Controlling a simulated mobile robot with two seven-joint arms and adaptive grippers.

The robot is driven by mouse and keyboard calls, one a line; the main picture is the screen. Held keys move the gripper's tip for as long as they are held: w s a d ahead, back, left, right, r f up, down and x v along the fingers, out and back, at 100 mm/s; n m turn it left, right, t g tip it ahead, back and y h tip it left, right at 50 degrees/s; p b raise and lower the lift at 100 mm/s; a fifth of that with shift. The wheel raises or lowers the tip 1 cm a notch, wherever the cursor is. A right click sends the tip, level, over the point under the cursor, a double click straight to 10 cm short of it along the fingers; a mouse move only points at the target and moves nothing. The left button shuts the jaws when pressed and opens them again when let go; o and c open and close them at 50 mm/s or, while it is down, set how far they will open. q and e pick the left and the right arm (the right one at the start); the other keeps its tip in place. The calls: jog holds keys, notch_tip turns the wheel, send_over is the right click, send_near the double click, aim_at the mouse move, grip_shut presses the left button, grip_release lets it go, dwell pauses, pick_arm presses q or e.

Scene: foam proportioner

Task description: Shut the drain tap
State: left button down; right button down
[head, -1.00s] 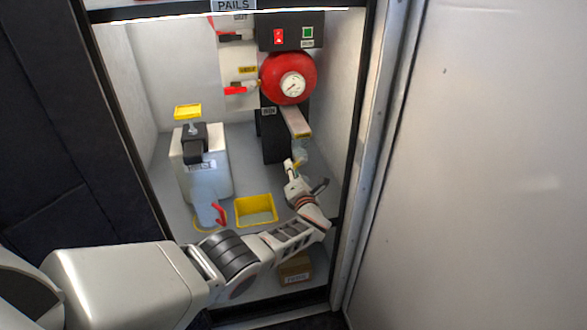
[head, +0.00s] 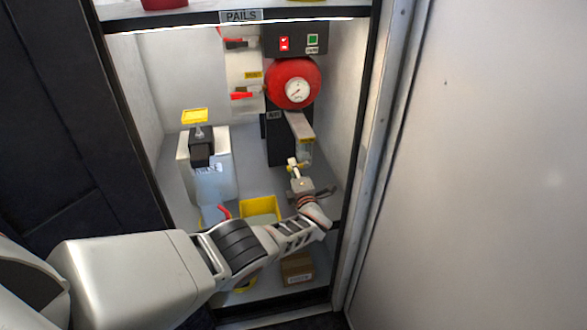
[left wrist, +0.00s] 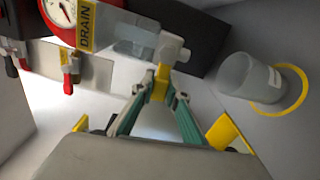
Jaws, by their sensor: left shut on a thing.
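The drain tap is a small white fitting (left wrist: 172,48) with a yellow handle (left wrist: 162,76), seen in the left wrist view near the yellow DRAIN label (left wrist: 88,27). My left gripper (left wrist: 159,92) is shut on the yellow handle, with one green-sided finger on each side of it. In the head view my left gripper (head: 297,174) is inside the cabinet, below the grey bracket under the red round unit (head: 291,83). The tap is small there and partly covered by the gripper. My right gripper is in neither view.
A white container with a yellow-topped black cap (head: 203,150) stands left. A yellow bin (head: 260,207) is on the cabinet floor, partly behind my arm. Red-handled valves (head: 241,96) are on the back wall. A clear cup (left wrist: 252,78) is near a yellow ring. A cardboard box (head: 296,268) sits low.

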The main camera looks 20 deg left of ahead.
pick_arm(q)
jog(key=shift+r, duration=0.15)
jog(key=c, duration=2)
grip_release()
jog(key=shift+w, duration=0.1)
jog(key=shift+o, duration=0.2)
jog(key=shift+d+f, duration=0.1)
jog(key=shift+f, duration=0.1)
jog(key=v, duration=1.2)
jog(key=shift+r, duration=0.1)
